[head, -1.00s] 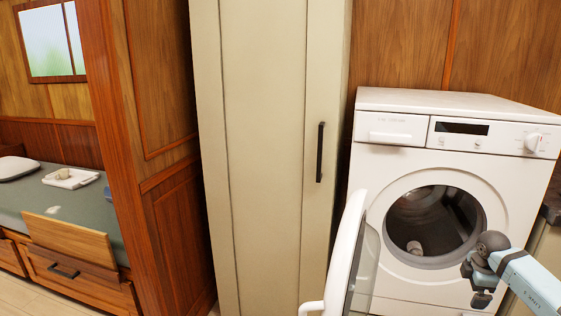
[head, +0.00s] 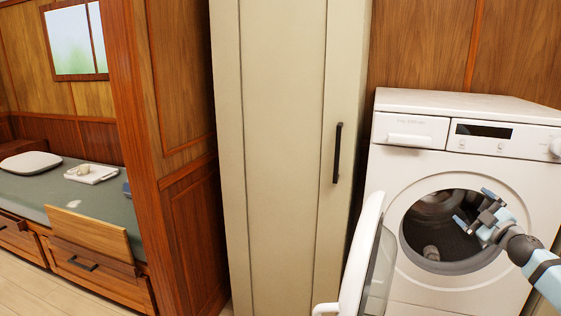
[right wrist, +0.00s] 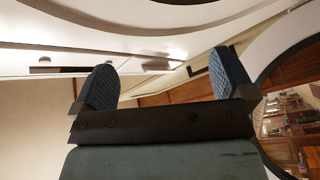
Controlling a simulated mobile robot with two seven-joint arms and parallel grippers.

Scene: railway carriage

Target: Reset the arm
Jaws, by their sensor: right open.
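My right gripper (head: 474,208) is in front of the round opening of the white washing machine (head: 425,165), at its right side. Its two blue fingers stand apart with nothing between them, as the right wrist view also shows (right wrist: 168,88). My right arm comes in from the lower right. A small pale item (head: 431,253) lies inside the dark drum. The machine's door (head: 352,270) is swung open to the left. My left gripper is not in view.
A tall cream cabinet (head: 275,150) with a black handle stands left of the machine. A wooden partition (head: 175,150) divides off a bunk (head: 40,210), which holds a pillow (head: 30,165) and a white tray (head: 103,178). The open washer door sticks out into the room.

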